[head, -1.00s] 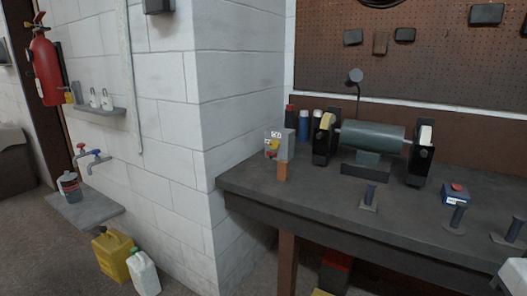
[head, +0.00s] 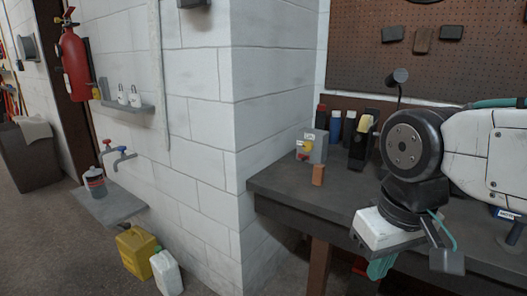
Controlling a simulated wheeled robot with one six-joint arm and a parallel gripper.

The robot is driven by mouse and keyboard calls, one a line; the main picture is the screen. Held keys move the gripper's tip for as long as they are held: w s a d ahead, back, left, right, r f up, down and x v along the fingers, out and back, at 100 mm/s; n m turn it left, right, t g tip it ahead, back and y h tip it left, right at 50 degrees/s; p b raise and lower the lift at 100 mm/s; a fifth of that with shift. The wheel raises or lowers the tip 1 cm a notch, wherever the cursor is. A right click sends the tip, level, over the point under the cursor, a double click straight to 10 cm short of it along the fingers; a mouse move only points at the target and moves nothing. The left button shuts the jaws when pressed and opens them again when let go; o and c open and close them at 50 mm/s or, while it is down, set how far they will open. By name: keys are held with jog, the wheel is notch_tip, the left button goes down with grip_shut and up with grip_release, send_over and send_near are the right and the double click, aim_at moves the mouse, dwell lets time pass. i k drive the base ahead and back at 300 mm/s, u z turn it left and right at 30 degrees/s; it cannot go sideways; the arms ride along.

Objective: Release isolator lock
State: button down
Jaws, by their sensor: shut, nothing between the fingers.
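The isolator (head: 318,147) is a grey box on the near left corner of the workbench. Its front has a yellow part and a small red piece (head: 301,156), too small to tell whether it is the lock or a knob. My gripper (head: 381,268) is at the lower right, with a white body and teal fingers pointing down. It is shut and empty, in front of the bench edge, to the right of and lower in the picture than the isolator. My arm hides most of the bench grinder.
An orange-brown block (head: 318,175) stands just in front of the isolator. Spray cans (head: 335,127) stand behind it. The white block wall (head: 284,95) rises close on its left. A sink shelf (head: 112,205) and jugs (head: 135,250) are at the lower left.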

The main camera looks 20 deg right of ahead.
aim_at(304, 157)
jog(key=u, duration=0.05)
jog(key=i, duration=1.3)
jog(key=z, duration=0.65)
